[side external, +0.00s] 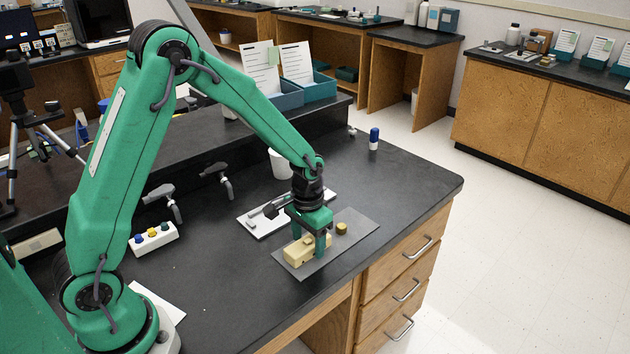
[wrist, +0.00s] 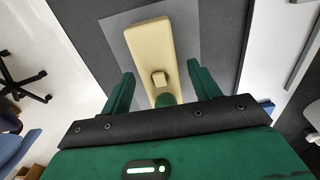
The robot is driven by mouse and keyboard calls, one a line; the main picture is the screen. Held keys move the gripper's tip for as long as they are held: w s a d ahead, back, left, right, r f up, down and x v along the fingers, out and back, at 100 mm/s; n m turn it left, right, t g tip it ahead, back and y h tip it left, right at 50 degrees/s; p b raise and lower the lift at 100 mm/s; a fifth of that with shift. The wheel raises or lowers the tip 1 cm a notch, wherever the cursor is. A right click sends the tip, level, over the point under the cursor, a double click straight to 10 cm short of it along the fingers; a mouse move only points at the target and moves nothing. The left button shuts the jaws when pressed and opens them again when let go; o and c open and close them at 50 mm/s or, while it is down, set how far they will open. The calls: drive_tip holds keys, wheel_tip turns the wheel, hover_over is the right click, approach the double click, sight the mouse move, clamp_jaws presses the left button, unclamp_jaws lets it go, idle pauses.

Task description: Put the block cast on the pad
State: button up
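The beige block cast (side external: 298,251) lies on the grey pad (side external: 355,222), near its left end. My gripper (side external: 309,243) is low over the block, pointing down. In the wrist view the fingers of my gripper (wrist: 161,73) are spread, one on each side of the block's near part, with grey pad (wrist: 190,20) showing between fingers and block. The block's near end is partly hidden by my gripper.
A small round gold piece (side external: 341,228) lies on the pad to the right of the block. A white tray (side external: 256,229) with tools lies behind the pad. A blue-capped bottle (side external: 374,139) stands at the back right. The black bench to the right of the pad is clear up to its edge.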

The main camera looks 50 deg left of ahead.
sight(305, 243)
drive_tip(key=shift+r, duration=0.1)
wheel_tip(305, 243, up, 12)
idle(0.9)
drive_tip(key=shift+r, duration=0.15)
idle(0.3)
drive_tip(key=s+r+t, duration=0.2)
drive_tip(key=s+r, duration=0.3)
drive_tip(key=s, duration=0.4)
drive_tip(key=s+a+r+t, duration=0.1)
drive_tip(key=s+r+t, duration=0.2)
drive_tip(key=s, duration=0.7)
drive_tip(key=shift+a+r+t, duration=0.25)
drive_tip(key=shift+r+t, duration=0.05)
drive_tip(key=shift+r, duration=1)
drive_tip(key=shift+s, duration=0.1)
